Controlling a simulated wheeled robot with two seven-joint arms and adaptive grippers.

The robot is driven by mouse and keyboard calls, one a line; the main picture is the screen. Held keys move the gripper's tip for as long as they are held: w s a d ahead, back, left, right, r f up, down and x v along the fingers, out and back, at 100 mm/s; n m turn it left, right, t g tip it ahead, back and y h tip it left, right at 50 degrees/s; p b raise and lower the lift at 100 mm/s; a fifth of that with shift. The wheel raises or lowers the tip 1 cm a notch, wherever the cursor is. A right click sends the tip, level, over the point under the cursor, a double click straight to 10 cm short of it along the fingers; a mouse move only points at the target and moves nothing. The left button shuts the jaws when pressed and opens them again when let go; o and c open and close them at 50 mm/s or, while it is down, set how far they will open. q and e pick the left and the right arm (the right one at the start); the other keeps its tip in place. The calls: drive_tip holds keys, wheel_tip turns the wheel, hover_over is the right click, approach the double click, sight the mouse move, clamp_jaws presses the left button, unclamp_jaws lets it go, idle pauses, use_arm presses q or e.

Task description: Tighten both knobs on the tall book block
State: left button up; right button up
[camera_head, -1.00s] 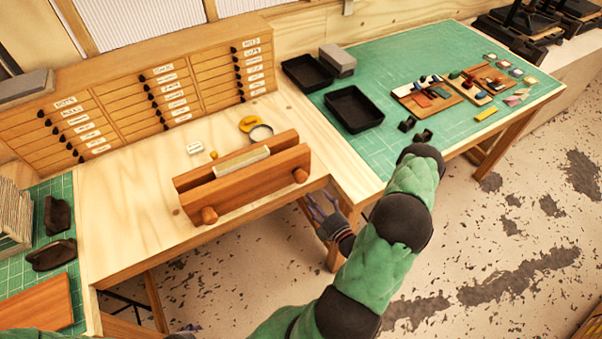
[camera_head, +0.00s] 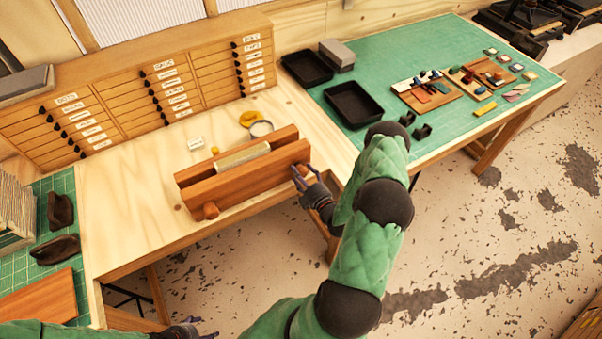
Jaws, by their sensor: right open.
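The wooden book block (camera_head: 245,180) lies on the bench's front part, two reddish-brown boards with a pale book between them. Its left round knob (camera_head: 210,210) shows on the front board. The right knob (camera_head: 302,170) is mostly hidden by my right gripper (camera_head: 299,178). That gripper is open, its fingers at the right knob; I cannot tell whether they touch it. My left gripper (camera_head: 207,328) is low at the bottom edge, partly in view, its fingers apart and empty, well away from the block.
A drawer cabinet (camera_head: 140,85) with labels stands behind the block. A yellow tape roll (camera_head: 251,118), a ring and a small white label lie near it. Black trays (camera_head: 353,104) and tool boards sit on the green mat at right. Dark shapes (camera_head: 58,210) lie at left.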

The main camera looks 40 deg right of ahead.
drive_tip(key=shift+c, duration=0.3)
drive_tip(key=c, duration=1.1)
drive_tip(key=shift+f, duration=0.1)
